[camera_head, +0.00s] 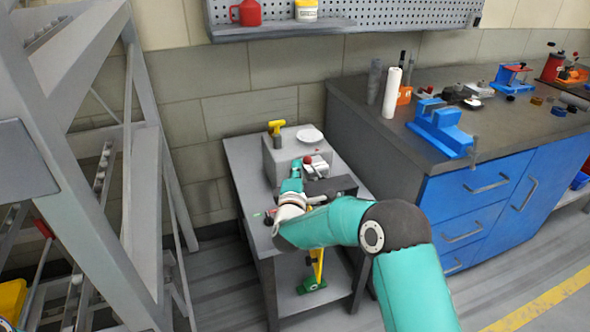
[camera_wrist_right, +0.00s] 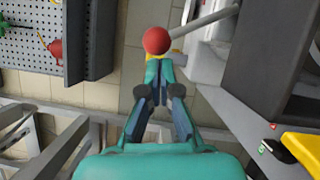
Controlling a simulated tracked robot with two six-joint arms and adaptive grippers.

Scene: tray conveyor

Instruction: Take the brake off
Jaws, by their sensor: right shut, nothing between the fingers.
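A lever with a red ball knob (camera_wrist_right: 157,41) and a grey rod (camera_wrist_right: 205,19) shows in the right wrist view. In the head view a small red ball (camera_head: 308,160) shows at the grey box (camera_head: 287,152) on the small table. My right gripper (camera_wrist_right: 158,66) is shut and empty. Its fingertips are just short of the red knob in the wrist view; I cannot tell if they touch it. In the head view my right gripper (camera_head: 294,174) is at the front of the grey box, partly hidden by its own arm. My left gripper is not in view.
The small grey table (camera_head: 240,165) also bears a yellow-topped tool (camera_head: 276,128) and a white dish (camera_head: 310,136). A workbench with blue drawers (camera_head: 465,190) and a blue vise (camera_head: 440,127) stands on the right. A grey metal frame (camera_head: 75,130) stands on the left.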

